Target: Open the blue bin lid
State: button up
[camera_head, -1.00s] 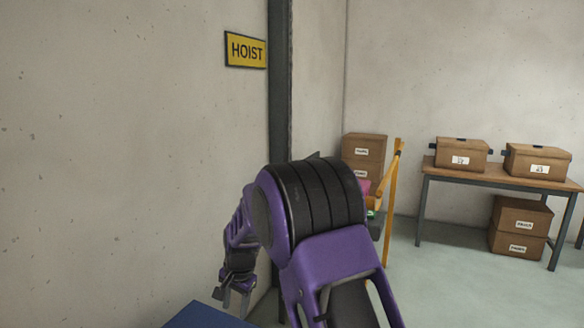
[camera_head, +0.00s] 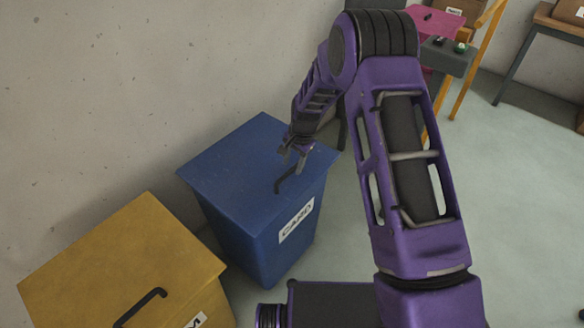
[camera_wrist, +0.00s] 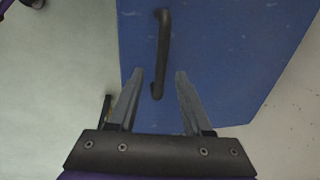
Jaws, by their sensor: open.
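The blue bin (camera_head: 262,232) stands against the wall, with a white label reading CARD on its front. Its lid (camera_head: 230,165) is shut and carries a dark bar handle (camera_head: 289,180) near the front edge. My gripper (camera_head: 293,158) is above the lid, close to the handle. In the wrist view the fingers of my gripper (camera_wrist: 157,76) are open and empty. The near end of the handle (camera_wrist: 161,50) shows between the fingertips, and the rest runs on beyond them over the blue lid (camera_wrist: 220,50). I cannot tell the height gap between fingers and handle.
A yellow bin (camera_head: 125,255) with its own dark handle (camera_head: 140,306) stands left of the blue bin. A grey stand with buttons (camera_head: 448,57), an orange frame (camera_head: 463,97) and a wooden table (camera_head: 562,22) are at upper right.

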jog(key=shift+w+a+f, duration=0.1)
jog(key=shift+a+f, duration=0.1)
jog(key=shift+f, duration=0.8)
grip_shut()
dwell(0.8)
